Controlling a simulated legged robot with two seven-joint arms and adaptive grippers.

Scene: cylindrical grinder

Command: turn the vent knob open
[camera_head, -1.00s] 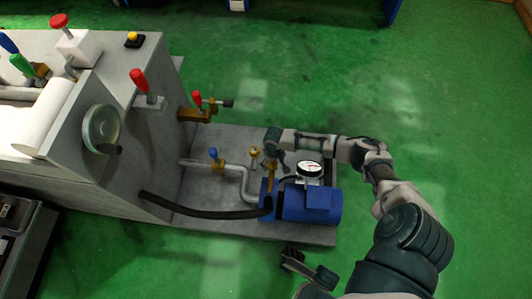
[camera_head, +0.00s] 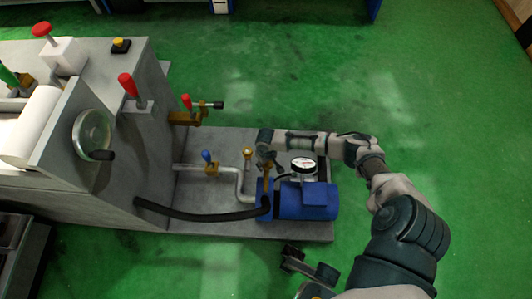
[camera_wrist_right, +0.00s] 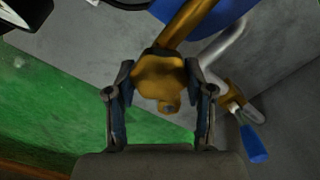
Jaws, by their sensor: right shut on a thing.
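The brass vent knob (camera_wrist_right: 160,78) sits between the two fingers of my right gripper (camera_wrist_right: 161,100) in the right wrist view, and the fingers are shut on its sides. A brass stem (camera_wrist_right: 190,25) runs from it toward the blue pump. In the head view my right gripper (camera_head: 265,146) is at the top of the brass pipe (camera_head: 267,178) on the pump and hides the knob. My left gripper (camera_head: 306,265) shows partly at the bottom of the head view, away from the pump; its finger opening is unclear.
The blue pump (camera_head: 307,202) and a round gauge (camera_head: 303,165) stand close beside my right gripper. A blue-handled valve (camera_head: 209,160), a small brass fitting (camera_head: 246,153) and a black hose (camera_head: 195,214) are to the left. The green floor (camera_head: 440,110) at right is clear.

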